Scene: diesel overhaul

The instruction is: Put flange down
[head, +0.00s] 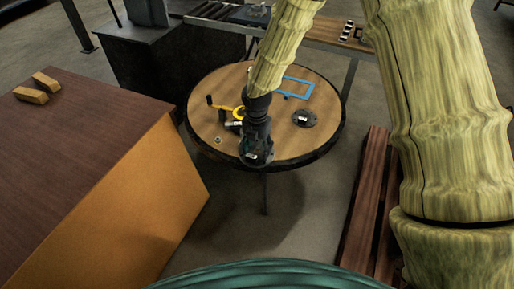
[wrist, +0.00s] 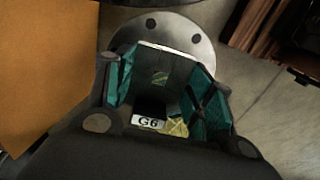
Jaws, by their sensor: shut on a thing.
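My gripper (head: 256,152) hangs at the front edge of the round wooden table (head: 290,150). In the wrist view, my gripper (wrist: 165,95) has its teal fingers closed on a grey round flange (wrist: 200,45) with dark holes in its rim. A white label reading "G6" (wrist: 148,122) shows between the fingers. Floor shows beyond the flange in the wrist view. Another dark round flange (head: 305,118) with a white label lies on the right of the tabletop. A blue rectangular outline (head: 312,92) is on the table's far side, partly hidden by my arm.
A yellow ring-like item (head: 238,112) and small dark parts lie on the table's left. A brown-topped orange cabinet (head: 120,205) stands at left, with two wooden blocks (head: 38,88) on it. A bench (head: 320,32) is behind.

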